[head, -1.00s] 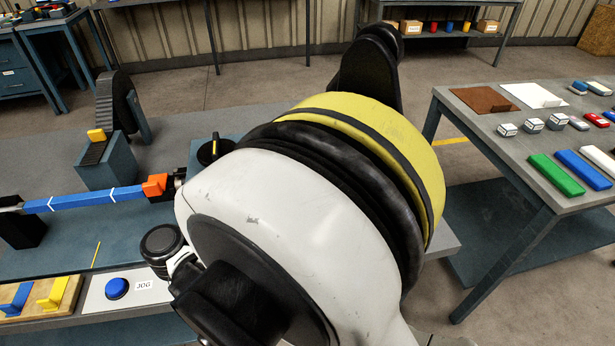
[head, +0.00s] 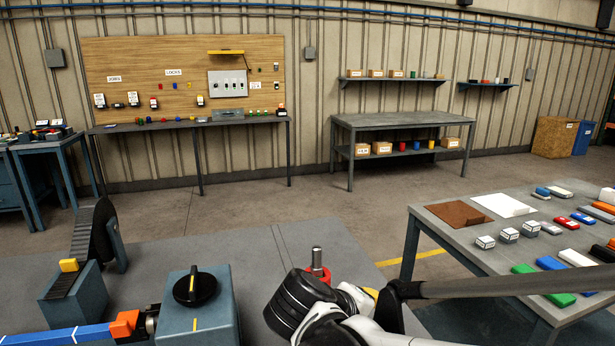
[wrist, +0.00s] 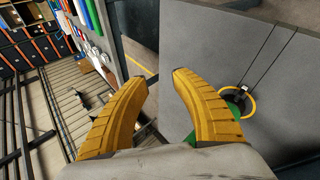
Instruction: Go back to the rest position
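My gripper shows in the wrist view (wrist: 160,105) as two yellow ribbed fingers spread well apart, with nothing between them. In the head view my arm, with its white and black links, crosses the lower right; the fingers themselves are not visible there. The gripper is clear of the bench objects. Beyond the fingers, the wrist view shows a grey surface on the right and the tilted room on the left.
A blue-grey machine block with a black rotary knob (head: 194,287) stands at lower left, beside an orange piece (head: 125,324) on a blue bar (head: 60,336). A side table (head: 462,242) with several coloured blocks stands at right.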

